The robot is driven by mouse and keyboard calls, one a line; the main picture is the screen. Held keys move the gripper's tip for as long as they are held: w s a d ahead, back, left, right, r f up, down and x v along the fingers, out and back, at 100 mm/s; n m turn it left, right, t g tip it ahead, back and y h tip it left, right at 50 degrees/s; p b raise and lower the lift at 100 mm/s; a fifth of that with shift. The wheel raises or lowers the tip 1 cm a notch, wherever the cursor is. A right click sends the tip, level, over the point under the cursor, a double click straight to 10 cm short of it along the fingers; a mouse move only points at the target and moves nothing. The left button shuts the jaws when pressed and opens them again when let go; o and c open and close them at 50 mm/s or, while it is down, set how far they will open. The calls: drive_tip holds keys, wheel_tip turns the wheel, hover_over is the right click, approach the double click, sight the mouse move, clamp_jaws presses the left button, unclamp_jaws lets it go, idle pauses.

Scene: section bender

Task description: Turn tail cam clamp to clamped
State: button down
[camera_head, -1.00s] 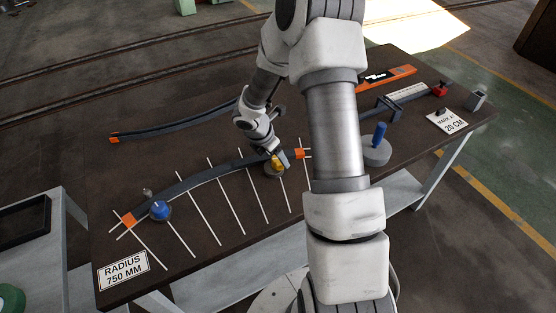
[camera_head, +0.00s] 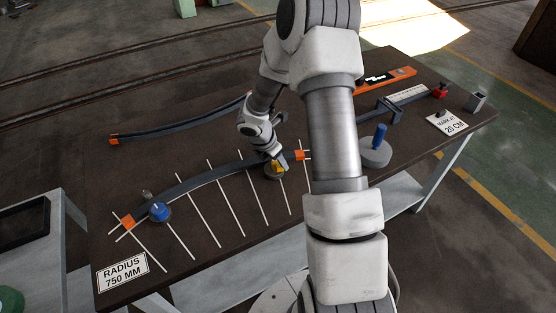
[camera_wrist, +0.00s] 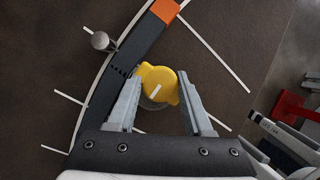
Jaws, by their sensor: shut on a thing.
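A yellow cam knob (camera_head: 276,166) with a white pointer line sits on a round grey base beside the curved dark bar (camera_head: 205,178), near the bar's orange right end. My gripper (camera_head: 281,161) is low over the table and shut on this knob. In the wrist view the yellow knob (camera_wrist: 158,86) is between my two fingers (camera_wrist: 160,82), and its pointer line runs obliquely. A blue cam knob (camera_head: 158,211) sits beside the bar's left end. No label tells which cam is the tail one.
A small grey post (camera_wrist: 101,41) stands across the bar. White lines cross the brown table (camera_head: 200,255). A second curved bar (camera_head: 180,128) lies behind.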

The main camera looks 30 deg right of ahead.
drive_tip(key=shift+m, duration=0.3)
drive_tip(key=m+g, duration=0.1)
drive_tip(key=m, duration=0.2)
drive_tip(key=shift+m+g, duration=0.3)
drive_tip(key=shift+g, duration=0.1)
drive_tip(key=m, duration=0.2)
drive_tip(key=m+g, duration=0.1)
drive_tip(key=m, duration=0.1)
drive_tip(key=shift+w+g, duration=0.1)
drive_tip(key=shift+g, duration=0.2)
drive_tip(key=m, duration=0.2)
drive_tip(key=m+g+y, duration=0.1)
drive_tip(key=m, duration=0.2)
drive_tip(key=shift+y+b, duration=0.3)
drive_tip(key=shift+b, duration=0.1)
drive_tip(key=m+g+y, duration=0.1)
drive_tip(key=m, duration=0.3)
drive_tip(key=shift+m+b, duration=0.3)
drive_tip(key=shift+b, duration=0.1)
drive_tip(key=shift+y, duration=0.3)
drive_tip(key=shift+c, duration=1.5)
unclamp_jaws()
drive_tip(key=shift+r, duration=0.1)
